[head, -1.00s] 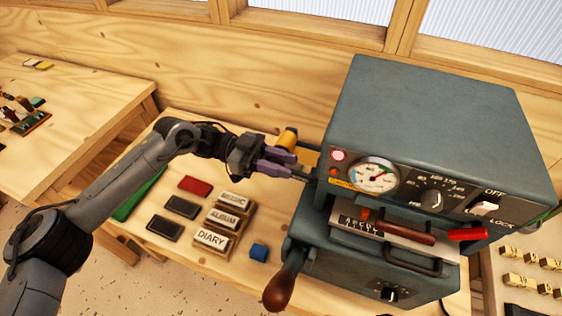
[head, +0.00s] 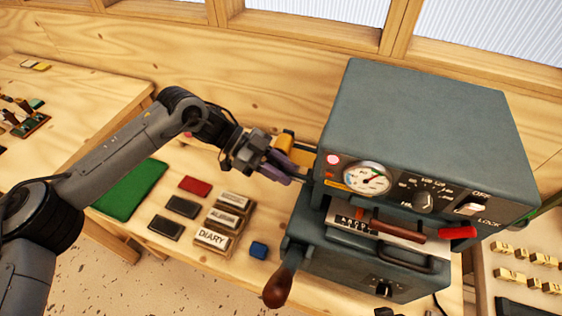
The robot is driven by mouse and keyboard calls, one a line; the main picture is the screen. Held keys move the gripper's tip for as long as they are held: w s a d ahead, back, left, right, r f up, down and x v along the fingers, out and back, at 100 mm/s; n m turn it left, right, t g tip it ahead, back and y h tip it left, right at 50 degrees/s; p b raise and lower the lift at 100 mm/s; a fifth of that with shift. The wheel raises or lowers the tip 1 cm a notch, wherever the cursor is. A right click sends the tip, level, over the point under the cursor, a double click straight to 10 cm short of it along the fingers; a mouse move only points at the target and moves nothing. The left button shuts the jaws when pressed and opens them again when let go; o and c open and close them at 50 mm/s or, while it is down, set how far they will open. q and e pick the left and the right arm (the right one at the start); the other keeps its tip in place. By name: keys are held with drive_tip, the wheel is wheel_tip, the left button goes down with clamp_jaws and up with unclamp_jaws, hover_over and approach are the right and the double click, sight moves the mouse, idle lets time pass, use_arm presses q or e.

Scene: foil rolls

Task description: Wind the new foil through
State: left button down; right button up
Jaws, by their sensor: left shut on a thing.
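A grey-green foil machine (head: 425,120) stands at the right with a gauge, a dial and a switch on its front. A yellow-orange foil roll (head: 284,141) shows at the machine's left side, partly behind my gripper. My left gripper (head: 287,172) is at that left side, close to the roll. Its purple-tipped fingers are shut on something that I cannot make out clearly. My right gripper is not in view.
A wooden-handled lever (head: 279,288) sticks out at the machine's lower front left. Stamp blocks, one marked DIARY (head: 212,239), a blue block (head: 259,250), dark and red pads and a green mat (head: 130,190) lie on the bench. Letter blocks (head: 515,277) lie at the right.

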use_arm(q)
drive_tip(key=shift+d+f+t+y+p, duration=0.1)
drive_tip(key=shift+t+y+p, duration=0.2)
drive_tip(key=shift+y+p, duration=0.5)
drive_tip(key=shift+f, duration=0.1)
drive_tip(key=c, duration=0.9)
unclamp_jaws()
drive_tip(key=v, duration=1.1)
drive_tip(key=shift+s+d, duration=0.1)
